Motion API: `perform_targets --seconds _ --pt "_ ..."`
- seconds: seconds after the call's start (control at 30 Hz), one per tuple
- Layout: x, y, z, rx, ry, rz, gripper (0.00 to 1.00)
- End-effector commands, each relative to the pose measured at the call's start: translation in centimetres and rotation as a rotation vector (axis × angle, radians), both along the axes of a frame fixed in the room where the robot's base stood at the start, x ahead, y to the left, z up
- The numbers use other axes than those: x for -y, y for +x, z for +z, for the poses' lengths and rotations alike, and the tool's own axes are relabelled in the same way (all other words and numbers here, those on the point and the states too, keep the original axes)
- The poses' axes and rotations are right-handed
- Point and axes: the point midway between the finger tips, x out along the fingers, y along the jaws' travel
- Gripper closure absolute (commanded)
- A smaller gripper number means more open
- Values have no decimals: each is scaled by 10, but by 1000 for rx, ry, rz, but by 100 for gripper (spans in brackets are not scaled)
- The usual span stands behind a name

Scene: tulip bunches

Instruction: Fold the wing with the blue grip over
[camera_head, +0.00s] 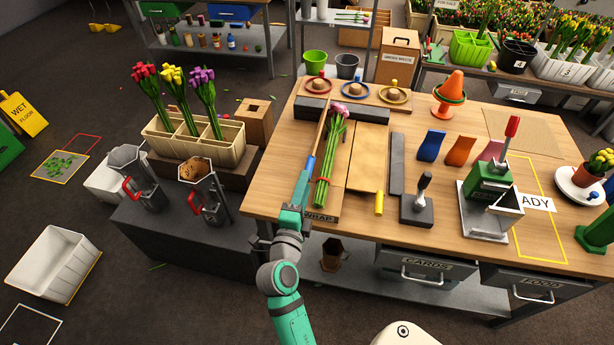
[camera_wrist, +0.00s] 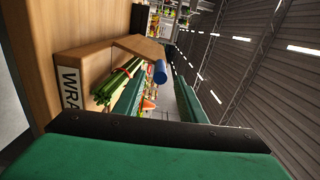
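The wrap board (camera_head: 320,217) lies on the workbench with a tulip bunch (camera_head: 330,150) on its middle. The left wing (camera_head: 321,135) shows as a narrow wooden strip beside the bunch, raised nearly edge-on. Its blue grip (camera_head: 310,166) is at my gripper's fingertips. In the wrist view the blue grip (camera_wrist: 160,72) shows between the tips of my gripper (camera_wrist: 161,85). The fingers stand apart; contact with the grip cannot be told. My gripper (camera_head: 301,190) comes from the front edge. The right wing (camera_head: 368,155) lies flat, with a yellow grip (camera_head: 379,203).
A dark stamp (camera_head: 418,208) and a green press (camera_head: 490,190) stand right of the board. Ribbon spools (camera_head: 354,89) line the back. A tulip crate (camera_head: 190,145) and metal buckets (camera_head: 205,195) stand on the left.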

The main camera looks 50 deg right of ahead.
Motion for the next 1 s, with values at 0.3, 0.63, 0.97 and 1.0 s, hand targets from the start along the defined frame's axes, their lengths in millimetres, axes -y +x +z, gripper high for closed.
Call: perform_targets --seconds 0.3,0.63,0.97,1.0 --pt "-42 -24 0 -2 -1 -1 63" --pt "-49 -29 1 1 -1 -2 63" --pt "-49 -28 0 1 -1 -2 63" --pt "-49 -28 0 1 -1 -2 63"
